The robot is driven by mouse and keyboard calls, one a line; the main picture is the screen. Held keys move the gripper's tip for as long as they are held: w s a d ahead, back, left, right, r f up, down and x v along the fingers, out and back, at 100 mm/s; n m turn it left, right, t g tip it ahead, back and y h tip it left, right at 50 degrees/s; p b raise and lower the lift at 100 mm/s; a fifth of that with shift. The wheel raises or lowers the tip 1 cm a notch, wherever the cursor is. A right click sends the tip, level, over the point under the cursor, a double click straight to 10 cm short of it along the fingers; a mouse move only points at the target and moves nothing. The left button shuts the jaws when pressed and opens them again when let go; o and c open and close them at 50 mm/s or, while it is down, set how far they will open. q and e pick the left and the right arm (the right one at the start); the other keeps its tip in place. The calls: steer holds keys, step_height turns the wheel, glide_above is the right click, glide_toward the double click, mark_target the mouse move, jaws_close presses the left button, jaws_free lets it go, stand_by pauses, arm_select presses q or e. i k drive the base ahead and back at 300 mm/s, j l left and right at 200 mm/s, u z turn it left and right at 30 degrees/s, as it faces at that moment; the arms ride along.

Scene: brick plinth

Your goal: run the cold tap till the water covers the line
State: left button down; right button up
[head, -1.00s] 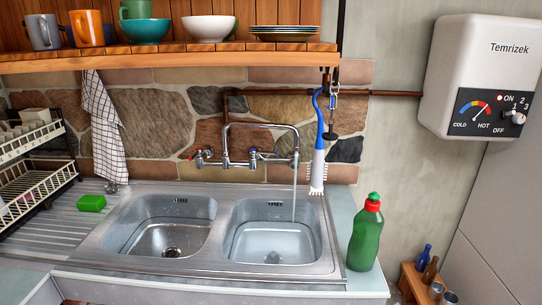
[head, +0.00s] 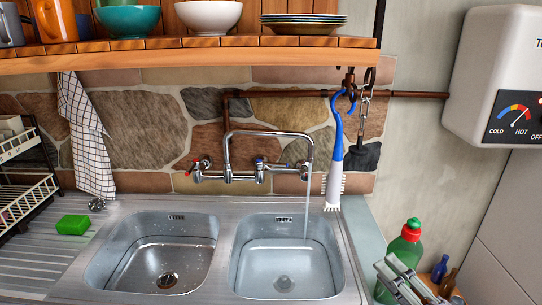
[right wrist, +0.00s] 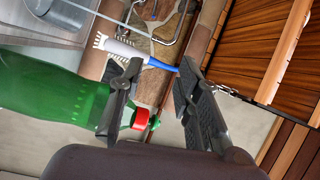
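The wall tap (head: 268,134) has a red-marked handle (head: 194,168) on the left and a blue-marked cold handle (head: 260,164) near its middle. A thin stream of water (head: 307,205) falls from its spout into the right basin (head: 240,265). My right gripper (head: 392,272) is at the lower right of the head view, in front of the green bottle. The right wrist view shows its fingers (right wrist: 158,70) apart and empty. My left gripper is not in view.
The green bottle (head: 408,243) with a red cap stands right of the sink, close to my right gripper. A blue-and-white brush (head: 335,180) hangs beside the tap. A green sponge (head: 73,225) lies left of the left basin (head: 160,262).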

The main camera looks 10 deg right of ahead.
mark_target(259, 164)
steer(key=i+j, duration=0.15)
steer(key=i, duration=0.35)
steer(key=i+j, duration=0.1)
steer(key=i, duration=0.35)
